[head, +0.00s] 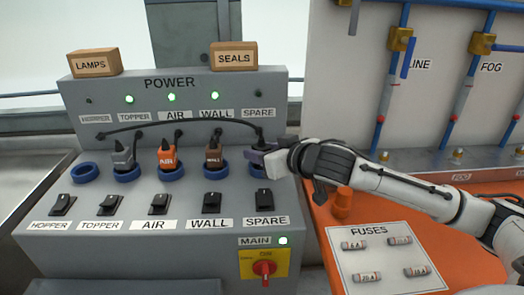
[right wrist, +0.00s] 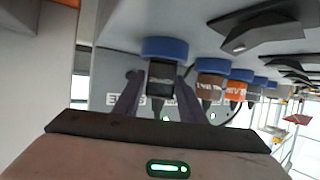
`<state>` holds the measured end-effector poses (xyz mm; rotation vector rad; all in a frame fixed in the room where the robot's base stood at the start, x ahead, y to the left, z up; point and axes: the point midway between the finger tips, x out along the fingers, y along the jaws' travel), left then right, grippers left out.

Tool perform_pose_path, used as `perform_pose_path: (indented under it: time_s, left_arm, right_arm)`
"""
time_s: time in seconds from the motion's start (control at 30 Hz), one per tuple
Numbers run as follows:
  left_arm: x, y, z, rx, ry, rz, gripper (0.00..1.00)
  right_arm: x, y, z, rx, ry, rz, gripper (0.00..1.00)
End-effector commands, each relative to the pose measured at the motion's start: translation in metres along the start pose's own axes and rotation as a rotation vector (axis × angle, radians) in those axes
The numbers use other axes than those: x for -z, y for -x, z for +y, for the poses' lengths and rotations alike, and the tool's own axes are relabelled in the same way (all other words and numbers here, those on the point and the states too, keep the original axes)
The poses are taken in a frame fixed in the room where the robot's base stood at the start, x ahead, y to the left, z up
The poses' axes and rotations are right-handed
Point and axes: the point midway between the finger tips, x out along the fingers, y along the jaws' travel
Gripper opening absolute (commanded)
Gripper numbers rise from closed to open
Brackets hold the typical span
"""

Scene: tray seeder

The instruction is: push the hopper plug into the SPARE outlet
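The black hopper plug (right wrist: 161,80) is at the blue ring of the SPARE outlet (right wrist: 172,48) in the right wrist view; it meets the ring, but I cannot tell how deep it sits. My right gripper (head: 262,156) is at the SPARE outlet, its two purple fingers on either side of the plug; in the right wrist view the fingers (right wrist: 160,92) show narrow gaps beside it. In the head view the gripper mostly hides the plug and the SPARE ring. A black cord (head: 185,122) arcs from the HOPPER side to the plug. The HOPPER outlet (head: 85,172) is empty. My left gripper is out of view.
Grey, orange and brown plugs (head: 123,158) stand in the TOPPER, AIR and WALL outlets. Black switches (head: 159,204) line the front slope. A red-yellow MAIN switch (head: 264,267) is below. A fuse card (head: 385,255) lies on the orange table at the right.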

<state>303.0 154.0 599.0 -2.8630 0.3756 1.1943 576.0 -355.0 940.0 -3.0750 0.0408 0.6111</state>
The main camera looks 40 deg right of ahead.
Motion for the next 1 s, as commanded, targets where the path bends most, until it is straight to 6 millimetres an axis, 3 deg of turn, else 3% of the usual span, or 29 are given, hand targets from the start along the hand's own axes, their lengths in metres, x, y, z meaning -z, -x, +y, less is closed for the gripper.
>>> perform_pose_path:
  time_s: [0.07,0.47,0.8,1.0]
  left_arm:
    - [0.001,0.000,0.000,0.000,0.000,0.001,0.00]
    - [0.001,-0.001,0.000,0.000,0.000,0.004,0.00]
    - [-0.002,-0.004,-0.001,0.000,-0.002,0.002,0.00]
    - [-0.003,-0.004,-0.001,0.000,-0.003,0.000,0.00]
  right_arm:
    - [0.000,0.000,0.000,0.000,0.000,0.000,0.51]
    - [-0.001,0.005,0.001,-0.001,0.001,-0.003,0.51]
    - [-0.003,0.056,0.000,0.000,0.005,-0.006,0.51]
    - [-0.003,0.074,0.001,-0.002,0.004,-0.005,0.51]
